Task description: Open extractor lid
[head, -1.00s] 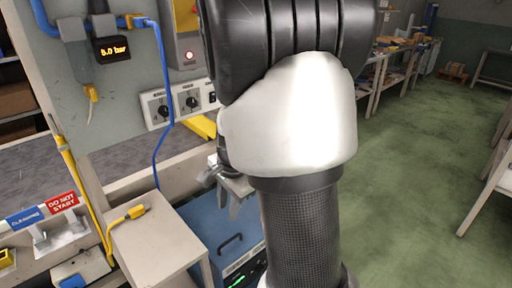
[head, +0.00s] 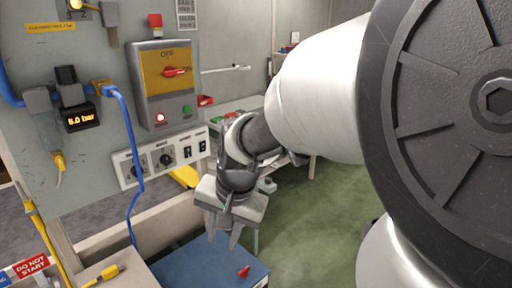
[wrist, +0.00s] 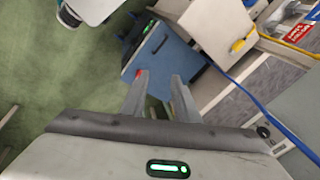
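The extractor appears to be the low blue box (head: 205,262), whose flat blue top lies at the bottom of the head view. A small red knob (head: 244,271) sits near its right edge. The blue top also shows in the wrist view (wrist: 170,55), beyond my fingers, with a dark handle on it. The lid looks flat and shut. My gripper (head: 222,240) points down above the blue top, clear of it. In the wrist view its two fingers (wrist: 160,76) are apart with nothing between them.
A grey wall panel carries a yellow switch box (head: 162,85), a pressure display (head: 80,118) and a knob panel (head: 165,157). A blue hose (head: 130,150) hangs left of my gripper. A beige cabinet (head: 100,272) stands left of the box. Green floor is open at the right.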

